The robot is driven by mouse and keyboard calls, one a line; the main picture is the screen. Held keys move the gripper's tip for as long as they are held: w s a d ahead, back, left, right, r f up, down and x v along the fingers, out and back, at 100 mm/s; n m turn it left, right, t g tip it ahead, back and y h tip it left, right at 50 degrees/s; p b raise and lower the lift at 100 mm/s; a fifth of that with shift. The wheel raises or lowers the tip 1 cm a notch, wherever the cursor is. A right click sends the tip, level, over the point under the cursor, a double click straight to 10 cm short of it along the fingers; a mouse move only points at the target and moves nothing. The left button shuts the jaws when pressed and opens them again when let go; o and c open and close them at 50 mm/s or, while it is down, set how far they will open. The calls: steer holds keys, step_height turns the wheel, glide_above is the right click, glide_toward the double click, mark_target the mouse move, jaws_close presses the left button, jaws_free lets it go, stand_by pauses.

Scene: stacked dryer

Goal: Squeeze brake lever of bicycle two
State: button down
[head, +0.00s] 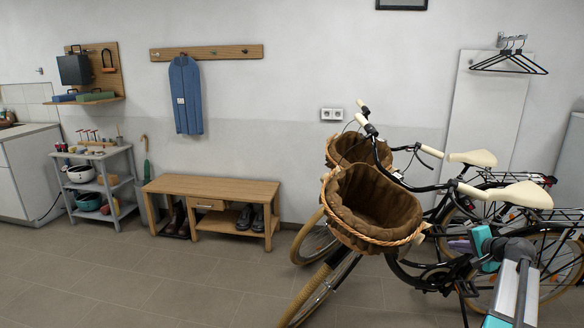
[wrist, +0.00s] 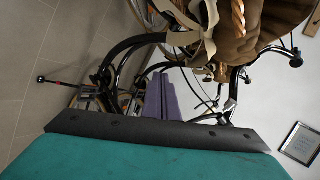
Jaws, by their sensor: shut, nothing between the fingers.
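Two black bicycles with brown-lined wicker baskets stand side by side at the right of the head view: a nearer bicycle (head: 425,275) and a farther bicycle (head: 473,158). I cannot tell which is bicycle two. The nearer one's cream grip (head: 470,191) points toward me; the farther one's cream grip (head: 431,151) is behind it. The brake levers are too thin and dark to make out surely. My gripper (head: 460,246) is low beside the nearer bicycle's frame, below its saddle. Its purple-grey fingers (wrist: 160,97) are shut and empty in the wrist view, with bicycle parts beyond.
A basket (head: 372,205) juts out in front of the nearer bicycle. A wooden bench (head: 212,188) with shoes stands at the wall, left of the bicycles. A grey shelf (head: 98,185) is farther left. The tiled floor in front is clear.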

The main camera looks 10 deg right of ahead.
steer(key=w+a+f+n+g+y+p, duration=0.1)
steer(key=w+a+f+n+g+y, duration=0.2)
steer(key=a+f, duration=1.6)
steer(key=s+a+f+n+g+y+p, duration=0.1)
steer(key=s+a+f+n+g, duration=0.2)
steer(key=a+f, duration=0.5)
steer(key=s+a+f+n+g, duration=0.1)
steer(key=s+a+f+g, duration=0.1)
steer(key=s+a+f, duration=0.55)
steer(key=s+a+f+n+g+p, duration=0.1)
steer(key=s+a+f+n+g, duration=0.2)
steer(key=s+a, duration=0.35)
steer(key=s+a+f+n+g, duration=0.1)
steer(key=s+a+f+g, duration=0.1)
steer(key=s+a+f, duration=0.45)
steer(key=s+a+f+n+g+h, duration=0.1)
steer(key=s+a+n+g, duration=0.1)
steer(key=s, duration=0.6)
steer(key=s+a+f+n+g+h+p, duration=0.1)
steer(key=s+a+f+n+g+h, duration=0.1)
steer(key=s+a, duration=0.3)
steer(key=s+n, duration=0.1)
steer(key=s, duration=0.3)
steer(key=shift+s+f+h, duration=0.15)
steer(key=shift+s+h, duration=0.1)
steer(key=shift+h, duration=0.05)
steer(key=c, duration=2.5)
jaws_free()
